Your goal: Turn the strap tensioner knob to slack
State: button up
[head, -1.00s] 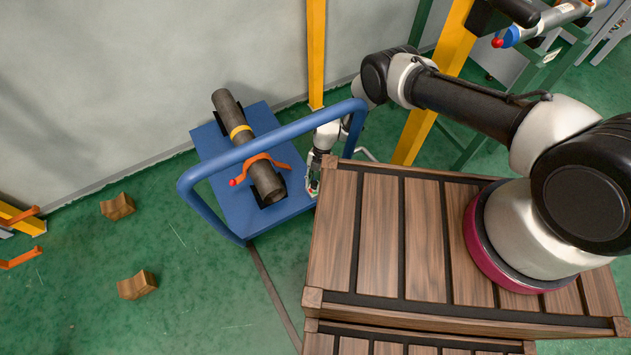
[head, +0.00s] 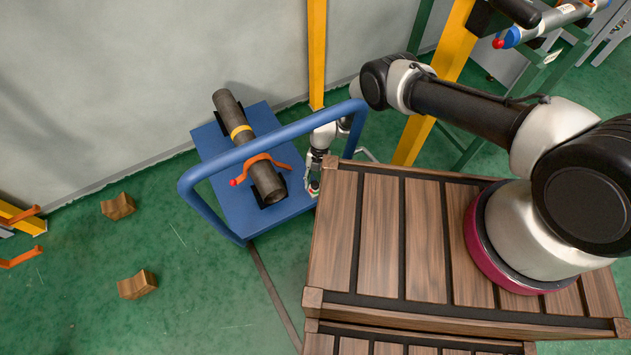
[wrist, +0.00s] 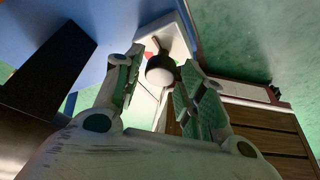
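A round knob (wrist: 161,70), dark above and pale below, sits on a white plate (wrist: 178,38) with a small red mark beside it. In the head view the plate (head: 313,188) is tiny, at the right edge of the blue cart deck. My gripper (wrist: 163,58) is open, with one green-padded finger on each side of the knob. The knob shows between the fingertips, and I cannot tell whether either finger touches it. In the head view my gripper (head: 315,175) is small and points down at the plate. The strap itself is not clearly identifiable.
The blue cart (head: 215,150) carries a dark pipe (head: 232,112) with a yellow band and an orange clamp. Its blue handle rail (head: 262,142) arches close to my wrist. A slatted wooden crate (head: 385,240) stands to the right. Two wooden blocks (head: 137,285) lie on the floor.

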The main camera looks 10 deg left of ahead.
dwell(0.3)
jog(key=v, duration=1.2)
